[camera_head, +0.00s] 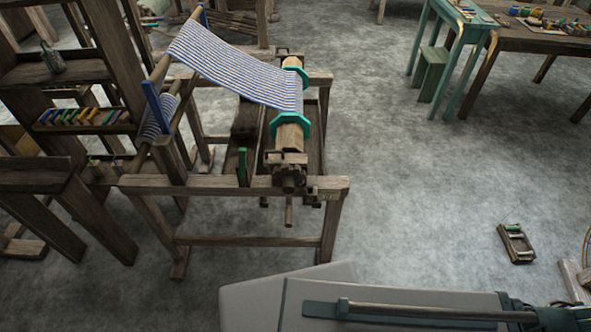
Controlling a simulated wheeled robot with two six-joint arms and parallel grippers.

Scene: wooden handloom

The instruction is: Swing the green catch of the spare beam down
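A wooden handloom (240,184) stands left of centre, with blue-and-white striped cloth (235,72) running down to a front beam (291,134) with teal flanges. A dark green upright piece (243,166) stands on the loom's near side, left of that beam, and looks like the green catch. It points up. The spare beam cannot be told clearly; dark wooden parts (246,122) lie behind the green piece. Neither of my grippers is in view.
Blue upright pieces (153,104) stand on the loom's left side. A shelf with colourful spools (82,117) is at the left. A small wooden tray (516,244) lies on the floor at right. A teal table (458,40) stands top right.

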